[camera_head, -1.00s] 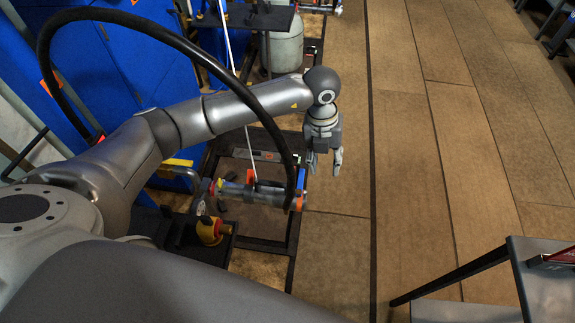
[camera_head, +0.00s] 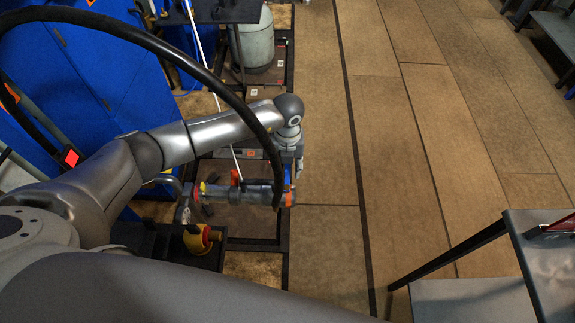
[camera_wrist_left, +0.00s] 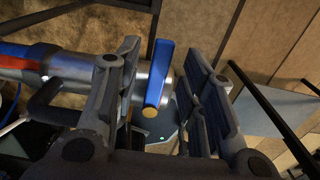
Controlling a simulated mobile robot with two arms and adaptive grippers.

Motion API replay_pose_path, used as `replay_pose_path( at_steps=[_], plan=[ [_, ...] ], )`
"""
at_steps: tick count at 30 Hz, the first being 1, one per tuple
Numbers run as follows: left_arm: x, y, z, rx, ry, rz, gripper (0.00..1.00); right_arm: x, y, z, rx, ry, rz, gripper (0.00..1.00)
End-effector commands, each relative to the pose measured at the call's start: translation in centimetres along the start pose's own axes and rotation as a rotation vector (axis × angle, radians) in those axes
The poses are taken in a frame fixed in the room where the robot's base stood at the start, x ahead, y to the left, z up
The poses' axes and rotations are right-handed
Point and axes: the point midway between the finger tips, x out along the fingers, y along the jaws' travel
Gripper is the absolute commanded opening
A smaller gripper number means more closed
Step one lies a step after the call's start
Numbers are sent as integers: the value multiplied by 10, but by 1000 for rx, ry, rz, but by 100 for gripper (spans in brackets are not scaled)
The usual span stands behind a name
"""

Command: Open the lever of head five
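The filling head is a silver cylinder (camera_head: 250,195) lying across a dark metal frame in the head view, with orange parts on it. In the left wrist view its silver body (camera_wrist_left: 75,70) enters from the left with a red band and blue section. A blue lever with a yellowish tip (camera_wrist_left: 158,75) stands at its end. My left gripper (camera_wrist_left: 163,60) is open, with one dark finger on each side of the lever and gaps showing. In the head view the left gripper (camera_head: 290,163) is over the cylinder's right end, partly hidden. No number is readable. My right gripper is out of view.
A grey gas bottle (camera_head: 252,45) stands behind. Blue cabinets (camera_head: 75,70) are at the left, a yellow-red fitting (camera_head: 197,238) in front, and a grey table (camera_head: 545,255) at lower right. The middle floor is clear.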

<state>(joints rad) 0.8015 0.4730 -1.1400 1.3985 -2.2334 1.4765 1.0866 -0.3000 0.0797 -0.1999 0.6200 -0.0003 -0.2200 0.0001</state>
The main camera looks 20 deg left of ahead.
Motion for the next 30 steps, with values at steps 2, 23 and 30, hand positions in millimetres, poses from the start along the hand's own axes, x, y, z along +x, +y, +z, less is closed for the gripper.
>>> replay_pose_path(
  at_steps=[2,23,30],
  plan=[
    [3,0,0,0,0,0,38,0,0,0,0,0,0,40],
    [3,0,0,0,0,0,0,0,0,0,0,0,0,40],
    [3,3,0,4,0,0,0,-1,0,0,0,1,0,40]
  ],
)
